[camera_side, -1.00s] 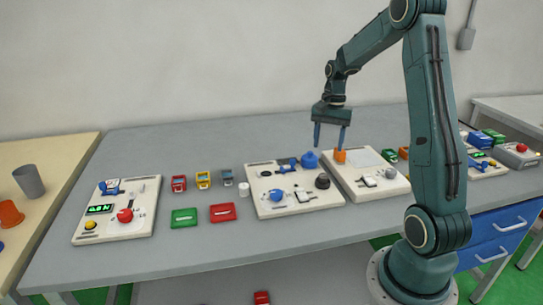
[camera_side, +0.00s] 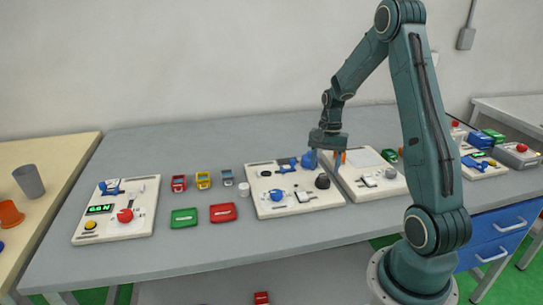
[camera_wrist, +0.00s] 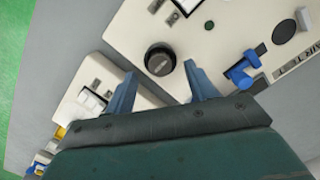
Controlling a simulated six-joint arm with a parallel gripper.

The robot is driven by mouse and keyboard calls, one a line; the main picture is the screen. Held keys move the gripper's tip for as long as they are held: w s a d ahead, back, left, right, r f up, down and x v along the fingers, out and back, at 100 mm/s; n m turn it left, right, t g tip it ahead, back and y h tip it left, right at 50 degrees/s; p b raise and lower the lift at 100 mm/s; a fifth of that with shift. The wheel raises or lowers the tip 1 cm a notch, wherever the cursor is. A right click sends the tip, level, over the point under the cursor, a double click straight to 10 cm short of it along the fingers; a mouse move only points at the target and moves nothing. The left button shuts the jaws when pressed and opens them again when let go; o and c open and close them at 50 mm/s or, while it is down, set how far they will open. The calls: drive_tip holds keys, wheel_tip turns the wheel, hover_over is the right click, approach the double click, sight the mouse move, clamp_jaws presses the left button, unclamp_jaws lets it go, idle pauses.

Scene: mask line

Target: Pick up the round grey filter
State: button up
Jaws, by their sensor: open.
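The round dark grey filter (camera_side: 322,181) stands near the right edge of the middle white panel (camera_side: 270,208). In the wrist view the filter (camera_wrist: 160,58) shows as a dark round piece with a ridged side, lying between the fingertips in the picture. My gripper (camera_side: 327,168) points down just above the filter, open and empty. In the wrist view its two blue fingers (camera_wrist: 160,70) are spread on either side of the filter. I cannot tell exactly how much height is left between the fingertips and the filter.
Another white panel (camera_side: 385,190) lies to the right. Red and green boxes (camera_side: 222,212) lie left of the middle panel.

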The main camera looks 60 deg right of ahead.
sight(324, 175)
drive_tip(key=shift+a+f, duration=0.2)
drive_tip(key=shift+f, duration=1.1)
drive_tip(key=c, duration=1)
drive_tip(key=shift+r, duration=0.15)
drive_tip(key=shift+c, duration=0.2)
wheel_tip(324, 175, up, 20)
